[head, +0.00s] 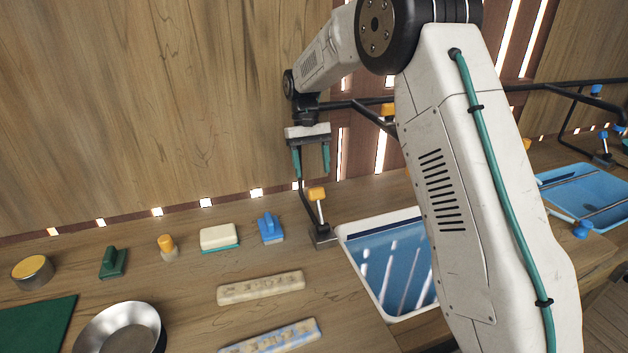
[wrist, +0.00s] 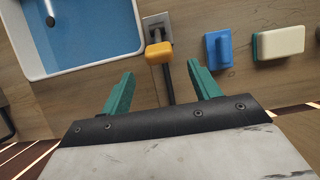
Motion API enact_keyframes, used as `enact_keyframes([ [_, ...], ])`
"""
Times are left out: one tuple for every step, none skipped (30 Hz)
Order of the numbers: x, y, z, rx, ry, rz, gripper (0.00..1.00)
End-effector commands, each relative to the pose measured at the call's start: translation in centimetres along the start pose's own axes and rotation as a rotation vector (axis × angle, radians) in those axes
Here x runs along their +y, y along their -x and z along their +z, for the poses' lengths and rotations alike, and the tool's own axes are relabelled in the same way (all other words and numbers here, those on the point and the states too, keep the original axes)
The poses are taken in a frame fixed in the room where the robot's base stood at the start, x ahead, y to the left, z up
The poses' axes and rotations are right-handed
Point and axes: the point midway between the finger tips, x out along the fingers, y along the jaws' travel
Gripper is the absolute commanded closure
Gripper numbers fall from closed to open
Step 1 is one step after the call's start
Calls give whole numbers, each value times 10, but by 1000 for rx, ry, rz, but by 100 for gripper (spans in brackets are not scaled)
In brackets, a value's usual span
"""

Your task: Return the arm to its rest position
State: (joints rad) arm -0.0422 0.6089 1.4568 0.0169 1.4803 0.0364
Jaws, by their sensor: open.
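My gripper (head: 311,160) has two green fingers and hangs in the air above the back of the wooden counter in the head view. Its fingers are apart with nothing between them. In the wrist view my gripper (wrist: 160,90) is also open, and a yellow-topped lever (wrist: 158,53) on a grey base shows just beyond the fingertips. The lever (head: 317,195) stands below the gripper in the head view, beside the blue basin. My white arm reaches across the right of the head view and hides part of the basin.
A blue basin with a white rim (head: 344,232) is sunk in the counter. A blue brush (head: 270,228), a cream sponge block (head: 220,237), a yellow-topped piece (head: 167,245), a green piece (head: 113,262) and a metal bowl (head: 118,330) stand left. A wooden wall (head: 150,90) rises behind.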

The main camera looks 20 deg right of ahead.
Motion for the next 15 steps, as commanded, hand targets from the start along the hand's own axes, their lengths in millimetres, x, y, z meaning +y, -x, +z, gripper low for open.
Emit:
enact_keyframes([
  [0, 6, 0, 1, 0, 0, 38],
  [0, 9, 0, 1, 0, 0, 38],
  [0, 11, 0, 1, 0, 0, 38],
  [0, 13, 0, 0, 0, 0, 38],
  [0, 14, 0, 0, 0, 0, 38],
  [0, 15, 0, 0, 0, 0, 38],
  [0, 16, 0, -1, 0, 0, 38],
  [0, 16, 0, -1, 0, 0, 38],
  [0, 16, 0, -1, 0, 0, 38],
  [0, 16, 0, -1, 0, 0, 38],
  [0, 16, 0, -1, 0, 0, 38],
  [0, 16, 0, -1, 0, 0, 38],
  [0, 16, 0, -1, 0, 0, 38],
  [0, 16, 0, -1, 0, 0, 38],
  [0, 16, 0, -1, 0, 0, 38],
])
